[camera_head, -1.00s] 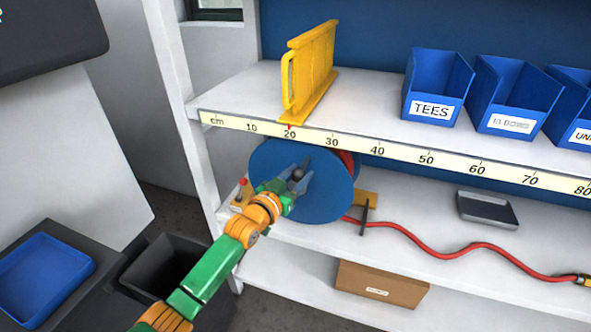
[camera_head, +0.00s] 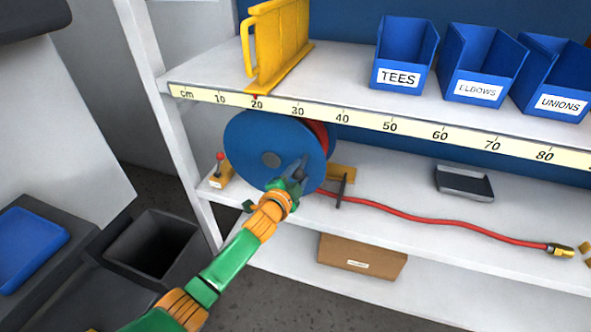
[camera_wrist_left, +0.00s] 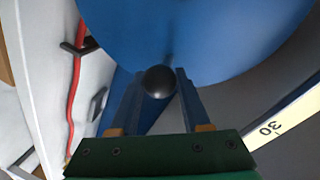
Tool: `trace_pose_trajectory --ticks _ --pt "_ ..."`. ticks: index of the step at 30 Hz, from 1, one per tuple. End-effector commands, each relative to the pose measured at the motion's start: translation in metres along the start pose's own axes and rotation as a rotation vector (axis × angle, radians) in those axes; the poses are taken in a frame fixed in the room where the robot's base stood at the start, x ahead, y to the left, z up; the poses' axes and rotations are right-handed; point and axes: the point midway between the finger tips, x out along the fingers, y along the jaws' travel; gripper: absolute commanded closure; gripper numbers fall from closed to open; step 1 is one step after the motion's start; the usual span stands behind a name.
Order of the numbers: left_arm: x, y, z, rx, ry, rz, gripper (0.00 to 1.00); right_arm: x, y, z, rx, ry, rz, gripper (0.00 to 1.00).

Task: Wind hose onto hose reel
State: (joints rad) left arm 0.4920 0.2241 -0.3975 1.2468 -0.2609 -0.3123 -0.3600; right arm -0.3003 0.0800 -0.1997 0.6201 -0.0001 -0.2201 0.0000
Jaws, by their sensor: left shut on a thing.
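The blue hose reel (camera_head: 246,140) stands on the lower shelf, its round face toward me. My left gripper (camera_head: 296,180) is at the lower right part of that face. In the left wrist view the gripper (camera_wrist_left: 160,90) is shut on the dark ball-shaped crank knob (camera_wrist_left: 159,81). The red hose (camera_head: 420,218) runs from the reel past a dark upright guide (camera_head: 341,190) and lies along the shelf to the right. It ends in a brass fitting (camera_head: 561,250). Some red hose (camera_head: 319,133) shows on the drum behind the face. My right gripper is not in view.
A small box with a red-knobbed lever (camera_head: 220,172) stands left of the reel. A grey tray (camera_head: 464,183) lies behind the hose. The upper shelf, with a scale strip (camera_head: 410,130), a yellow frame (camera_head: 277,45) and blue bins (camera_head: 404,55), overhangs the reel. A cardboard box (camera_head: 361,258) is below.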

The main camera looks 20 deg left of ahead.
Motion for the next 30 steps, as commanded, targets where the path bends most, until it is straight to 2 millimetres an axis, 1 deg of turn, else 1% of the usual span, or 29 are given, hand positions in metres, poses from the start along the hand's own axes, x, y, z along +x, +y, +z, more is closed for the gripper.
trace_pose_trajectory --ticks 1,12,21,30 --pt "0.002 0.010 0.004 0.040 -0.008 -0.001 1.00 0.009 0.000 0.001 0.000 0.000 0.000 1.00" --pt "0.010 0.048 0.021 0.388 -0.075 -0.015 1.00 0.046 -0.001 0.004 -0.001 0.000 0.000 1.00" --pt "0.016 0.072 0.043 0.668 -0.132 -0.026 1.00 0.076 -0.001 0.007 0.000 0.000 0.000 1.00" --pt "0.020 0.088 0.072 0.944 -0.187 -0.036 1.00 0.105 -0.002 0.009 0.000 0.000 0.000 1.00"
